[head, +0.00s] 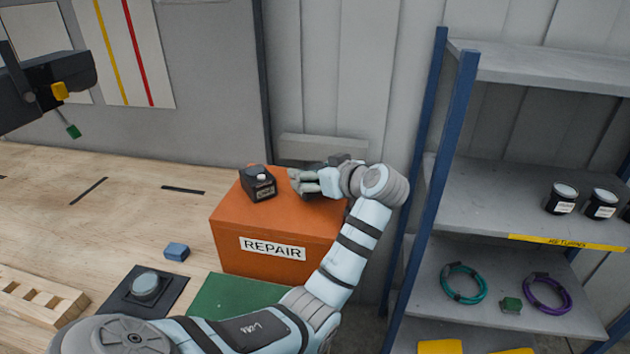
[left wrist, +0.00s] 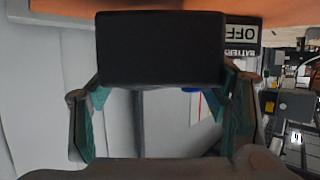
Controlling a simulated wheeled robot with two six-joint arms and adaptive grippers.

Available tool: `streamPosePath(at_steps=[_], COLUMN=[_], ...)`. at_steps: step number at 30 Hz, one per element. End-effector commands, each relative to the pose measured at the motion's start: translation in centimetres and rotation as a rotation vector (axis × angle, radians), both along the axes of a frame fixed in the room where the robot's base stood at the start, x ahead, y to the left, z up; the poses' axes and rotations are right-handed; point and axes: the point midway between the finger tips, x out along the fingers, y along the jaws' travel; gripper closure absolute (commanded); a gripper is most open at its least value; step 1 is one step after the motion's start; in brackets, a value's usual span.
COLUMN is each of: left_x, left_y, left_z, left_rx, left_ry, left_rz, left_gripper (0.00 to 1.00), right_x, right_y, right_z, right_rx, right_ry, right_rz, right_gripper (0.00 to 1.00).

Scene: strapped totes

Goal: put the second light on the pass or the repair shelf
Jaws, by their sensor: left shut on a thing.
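An orange box (head: 225,235) labelled REPAIR stands at the far edge of the bench. A black light (head: 258,185) with a white label sits on its top, left of my left gripper (head: 300,184). That light's label, reading OFF and BATTERY, also shows in the left wrist view (left wrist: 241,38). My left gripper (left wrist: 160,95) is shut on a dark block-shaped thing (left wrist: 160,48), seemingly the second light, over or on the orange top. In the head view my gripper mostly hides it, and I cannot tell whether it touches the top. My right gripper is out of view.
A blue block (head: 177,252), a black pad with a round button (head: 146,286), a slotted wooden rack (head: 40,298) and a green surface (head: 225,297) lie in front. A blue-posted shelf (head: 480,195) with jars and cables stands right. The left bench is mostly clear.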

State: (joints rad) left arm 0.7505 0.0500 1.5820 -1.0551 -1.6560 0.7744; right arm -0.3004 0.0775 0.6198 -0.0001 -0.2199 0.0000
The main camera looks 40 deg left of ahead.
Motion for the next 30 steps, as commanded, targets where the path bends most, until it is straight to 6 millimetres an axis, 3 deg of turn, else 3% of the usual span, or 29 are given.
streamPosePath(at_steps=[3, 9, 10, 13, 25, 30], left_x=[0.0, 0.0, 0.0, 0.0, 0.0, -0.6], left_y=[0.0, 0.0, 0.0, 0.0, -0.3, -2.8], left_z=[-2.0, -2.3, -2.3, -2.3, -2.2, -1.2], left_rx=[0.001, 0.002, 0.000, 0.000, 0.000, -0.003], left_ry=[0.002, -0.002, 0.001, 0.001, 0.000, -0.002], left_rz=[-0.001, -0.001, -0.001, -0.001, -0.001, -0.003], left_gripper=[0.75, 0.75, 0.27, 0.11, 0.10, 0.10], right_x=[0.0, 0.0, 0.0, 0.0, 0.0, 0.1], right_y=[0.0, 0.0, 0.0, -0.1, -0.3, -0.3], right_z=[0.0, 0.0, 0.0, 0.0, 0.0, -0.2], right_rx=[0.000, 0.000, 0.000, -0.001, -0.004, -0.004], right_ry=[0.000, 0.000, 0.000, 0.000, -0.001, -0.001], right_rz=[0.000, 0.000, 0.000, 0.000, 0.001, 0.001], right_gripper=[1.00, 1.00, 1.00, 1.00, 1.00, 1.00])
